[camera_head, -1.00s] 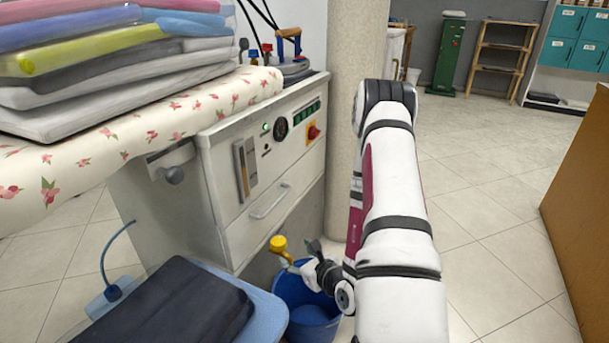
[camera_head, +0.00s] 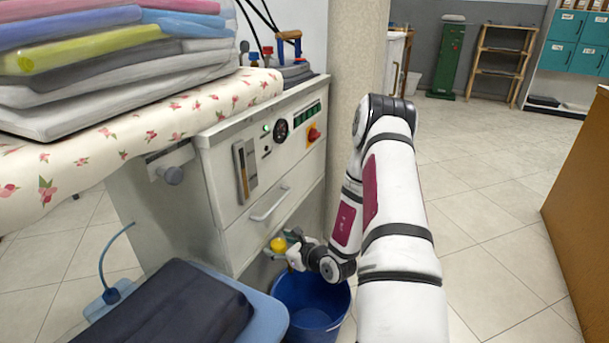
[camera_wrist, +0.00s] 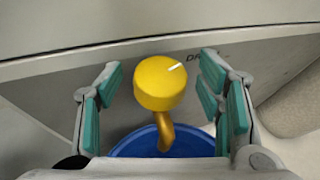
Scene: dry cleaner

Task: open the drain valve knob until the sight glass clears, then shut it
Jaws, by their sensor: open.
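The drain valve knob (camera_head: 278,244) is yellow and sits low on the front of the white machine, above a blue bucket. In the wrist view the knob (camera_wrist: 155,85) has a white mark pointing to the upper right, towards partly hidden lettering. A brass spout (camera_wrist: 164,132) hangs below it. My gripper (camera_wrist: 160,84) is open, its green-padded fingers on either side of the knob with gaps showing. In the head view my gripper (camera_head: 291,243) is at the knob, partly covering the valve. The sight glass (camera_head: 243,171) is a narrow upright window in a grey frame, with a brownish column.
The blue bucket (camera_head: 312,306) stands on the floor under the valve. A drawer handle (camera_head: 270,205) juts out above the knob. Floor to the right is clear.

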